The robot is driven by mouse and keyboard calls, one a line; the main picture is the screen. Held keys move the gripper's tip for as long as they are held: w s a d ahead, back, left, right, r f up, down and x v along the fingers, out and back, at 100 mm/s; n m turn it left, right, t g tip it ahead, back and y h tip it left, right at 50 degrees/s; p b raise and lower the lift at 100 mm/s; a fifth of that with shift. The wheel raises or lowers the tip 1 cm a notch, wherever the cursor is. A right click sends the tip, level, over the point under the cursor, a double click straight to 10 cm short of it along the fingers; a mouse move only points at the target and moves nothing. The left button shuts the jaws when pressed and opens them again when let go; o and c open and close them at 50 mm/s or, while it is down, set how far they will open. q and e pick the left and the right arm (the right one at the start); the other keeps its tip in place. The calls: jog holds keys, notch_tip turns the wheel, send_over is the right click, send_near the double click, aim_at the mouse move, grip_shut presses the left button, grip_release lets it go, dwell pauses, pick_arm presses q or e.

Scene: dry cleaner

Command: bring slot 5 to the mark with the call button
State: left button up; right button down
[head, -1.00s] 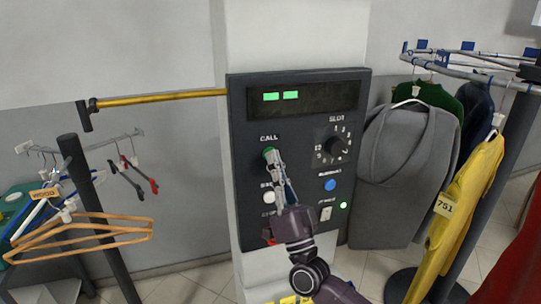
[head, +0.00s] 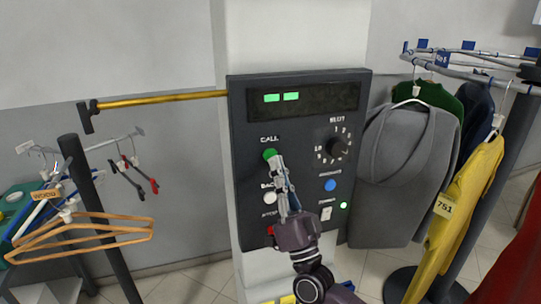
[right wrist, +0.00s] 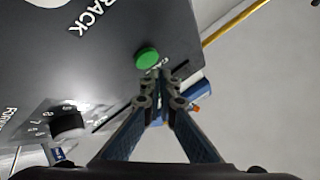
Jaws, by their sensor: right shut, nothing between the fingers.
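The dark control panel (head: 240,110) on the white pillar carries the green call button (head: 270,155), at its upper left. My right gripper (head: 278,161) is shut and empty, its tips just below the button; in the right wrist view the button (right wrist: 147,58) shows just beyond the tips (right wrist: 160,76). I cannot tell whether they touch. The black slot dial (head: 338,146) is to the right; its setting is too small to read surely. The display (head: 310,98) shows two green blocks. The rail (head: 465,71) has blue slot tags; I cannot pick out slot 5 or the mark. My left gripper is out of view.
Below are a white button (head: 269,197), a blue button (head: 330,185) and a switch (head: 326,213) by a lit green lamp (head: 343,206). Grey (head: 400,165) and yellow (head: 470,195) garments hang at right. Wooden hangers (head: 100,236) and a brass rod (head: 160,99) are at left.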

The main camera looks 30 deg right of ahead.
jog(key=s, duration=0.2)
jog(key=s+a+p, duration=0.1)
jog(key=s, duration=0.1)
jog(key=shift+s, duration=0.3)
jog(key=shift+a+y, duration=0.1)
jog(key=shift+y, duration=0.2)
